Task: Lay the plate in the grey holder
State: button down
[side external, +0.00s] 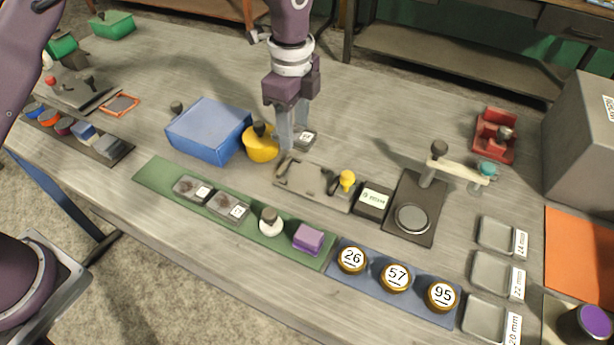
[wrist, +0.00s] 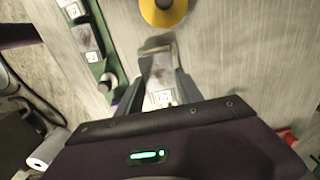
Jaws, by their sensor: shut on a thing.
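Two similar labelled plates (side external: 192,188) (side external: 230,207) lie on the green mat.
A blue box (side external: 209,130) and the yellow pot (side external: 261,143) stand left of the gripper. A black box (side external: 373,203) and a lever device (side external: 415,205) stand right of the board. Numbered round weights (side external: 396,277) sit in front. The bench behind the gripper is clear.

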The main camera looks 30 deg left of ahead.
aim_at(305, 137)
jog(key=shift+s+d+f, duration=0.1)
jog(key=shift+d+f, duration=0.15)
jog(key=shift+d, duration=0.4)
jog(key=shift+d+f, duration=0.25)
jog(key=shift+d, duration=0.35)
notch_tip(305, 137, down, 9)
jog(key=shift+f, duration=0.1)
jog(key=c, duration=0.8)
grip_release()
jog(key=shift+o, duration=0.2)
notch_tip(305, 137, up, 12)
jog(key=shift+r, duration=0.15)
